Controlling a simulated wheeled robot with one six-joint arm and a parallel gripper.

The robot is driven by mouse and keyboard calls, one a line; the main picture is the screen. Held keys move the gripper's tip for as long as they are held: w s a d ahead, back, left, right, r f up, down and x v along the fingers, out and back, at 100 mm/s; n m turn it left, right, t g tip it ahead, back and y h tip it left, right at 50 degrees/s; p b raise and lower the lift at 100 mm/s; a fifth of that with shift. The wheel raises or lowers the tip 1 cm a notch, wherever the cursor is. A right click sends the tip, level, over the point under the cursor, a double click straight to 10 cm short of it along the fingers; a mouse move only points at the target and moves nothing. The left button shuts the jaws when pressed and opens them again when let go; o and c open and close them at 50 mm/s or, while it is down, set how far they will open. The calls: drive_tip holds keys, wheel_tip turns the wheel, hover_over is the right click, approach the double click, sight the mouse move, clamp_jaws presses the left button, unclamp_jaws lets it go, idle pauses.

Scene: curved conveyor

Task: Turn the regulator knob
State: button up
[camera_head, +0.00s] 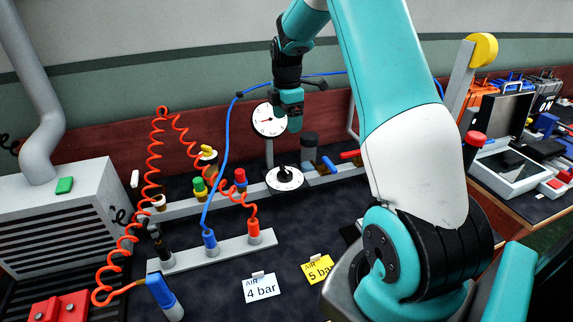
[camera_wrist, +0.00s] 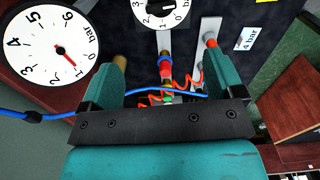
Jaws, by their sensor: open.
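The regulator knob (camera_head: 286,174) is black and sits on a white numbered dial on the grey rail. My gripper (camera_head: 288,122) is above and behind the knob, next to the gauge and apart from the knob. Its two teal fingers (camera_wrist: 160,72) are spread, with nothing held between them.
A blue hose (camera_head: 222,150) passes close to my gripper. Red coiled hoses (camera_head: 158,170) hang at left. A dark cylinder (camera_head: 309,142) and a red lever (camera_head: 350,154) are right of the knob. White "4 bar" (camera_head: 262,289) and yellow "5 bar" (camera_head: 318,270) cards lie in front.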

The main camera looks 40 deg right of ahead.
sight(285, 174)
wheel_tip(285, 174, down, 17)
drive_tip(key=p, duration=0.2)
drive_tip(key=shift+p, duration=0.4)
drive_tip(key=c, duration=0.9)
